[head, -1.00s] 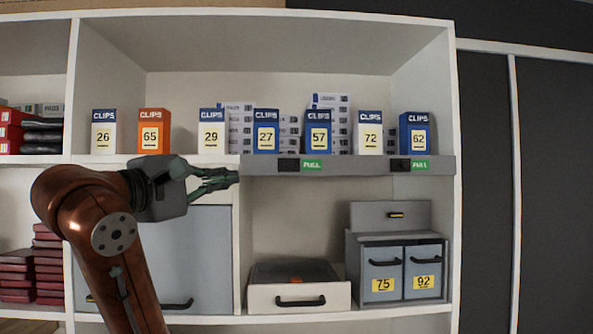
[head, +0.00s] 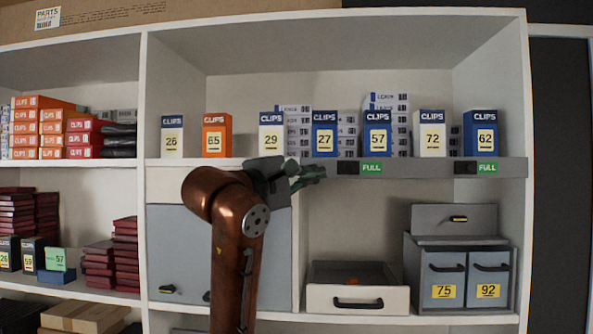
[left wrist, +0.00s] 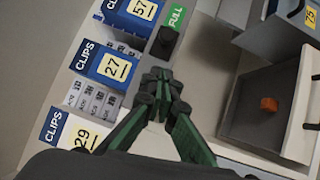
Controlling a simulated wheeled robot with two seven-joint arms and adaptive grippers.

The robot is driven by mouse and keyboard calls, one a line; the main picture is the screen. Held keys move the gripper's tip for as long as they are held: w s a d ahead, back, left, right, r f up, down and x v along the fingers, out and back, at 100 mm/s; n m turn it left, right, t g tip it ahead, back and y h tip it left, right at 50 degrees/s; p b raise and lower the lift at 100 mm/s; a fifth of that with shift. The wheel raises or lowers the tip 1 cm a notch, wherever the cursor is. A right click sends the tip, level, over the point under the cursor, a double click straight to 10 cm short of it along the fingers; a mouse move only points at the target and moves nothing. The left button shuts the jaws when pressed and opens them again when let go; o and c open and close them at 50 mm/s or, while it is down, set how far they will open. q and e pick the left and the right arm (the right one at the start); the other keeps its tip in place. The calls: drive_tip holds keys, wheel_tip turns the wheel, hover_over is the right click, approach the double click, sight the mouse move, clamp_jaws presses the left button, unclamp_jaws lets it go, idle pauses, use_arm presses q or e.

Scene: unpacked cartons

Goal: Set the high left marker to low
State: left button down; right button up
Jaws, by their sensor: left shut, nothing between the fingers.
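The high left marker is a black slider (head: 347,168) beside a green FULL label (head: 371,168) on the grey shelf-edge rail. It also shows in the left wrist view as a dark block (left wrist: 165,42) next to the green label (left wrist: 178,17). A second black slider (head: 465,168) with its own FULL label (head: 487,168) sits further right. My left gripper (head: 318,172) is shut and empty, just left of the left slider in the head view. In the left wrist view its fingertips (left wrist: 160,82) are close below the slider; contact cannot be told. My right gripper is not in view.
Clips boxes, including box 29 (head: 271,134), box 27 (head: 324,133) and box 57 (head: 377,133), stand just above the rail. Below are an open drawer (head: 357,298) holding an orange item (left wrist: 269,104) and a grey cabinet (head: 460,278). The space between them and the rail is free.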

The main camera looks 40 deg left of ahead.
sight(349, 168)
use_arm(q)
drive_tip(key=shift+w+d+r+p, duration=0.2)
drive_tip(key=shift+w+d+p, duration=0.05)
drive_tip(key=shift+w+d, duration=0.35)
drive_tip(key=shift+w+d+r+p, duration=0.15)
drive_tip(key=shift+w+d+p, duration=0.05)
drive_tip(key=shift+w+d, duration=0.65)
drive_tip(key=shift+d, duration=0.05)
drive_tip(key=shift+a, duration=0.1)
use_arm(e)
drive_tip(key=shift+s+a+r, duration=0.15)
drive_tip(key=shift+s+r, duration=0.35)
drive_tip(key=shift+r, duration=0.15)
use_arm(q)
drive_tip(key=w+d, duration=0.1)
drive_tip(key=d, duration=0.1)
drive_tip(key=w+d, duration=0.1)
drive_tip(key=d, duration=0.1)
drive_tip(key=w+d, duration=0.1)
drive_tip(key=shift+w+d, duration=0.2)
drive_tip(key=shift+d, duration=0.2)
drive_tip(key=shift+s+a, duration=0.15)
drive_tip(key=shift+a, duration=0.15)
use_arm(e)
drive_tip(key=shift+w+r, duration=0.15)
